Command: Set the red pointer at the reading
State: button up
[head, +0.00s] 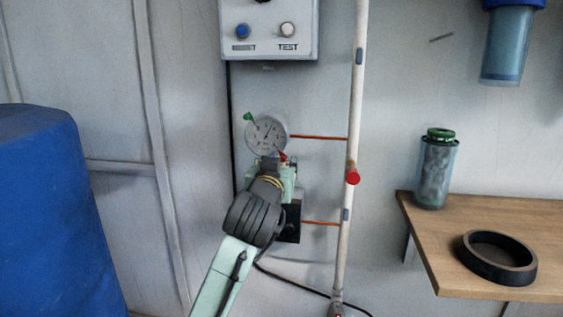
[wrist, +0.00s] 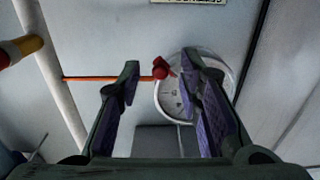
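A round white-faced gauge (head: 266,134) is mounted on the wall in the head view. A green pointer or tab (head: 248,116) is at its upper left rim. The small red pointer (head: 283,156) is at its lower right rim, just by my gripper (head: 274,163). In the wrist view, the red pointer (wrist: 160,70) appears between the two spread fingertips of my gripper (wrist: 161,75), with gaps on both sides. The right finger covers part of the gauge (wrist: 172,97). I cannot tell the depth between fingertips and pointer. The gauge reading is too small to read.
A white vertical pipe (head: 350,130) with a red knob (head: 352,178) stands right of the gauge, joined by thin orange tubes (head: 318,138). A control box (head: 268,30) hangs above. A wooden shelf (head: 450,262) is at right, a blue drum (head: 55,215) at left.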

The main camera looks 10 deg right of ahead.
jog(key=shift+w+d, duration=0.15)
jog(key=shift+w, duration=0.2)
jog(key=shift+c, duration=0.3)
grip_shut()
dwell(0.5)
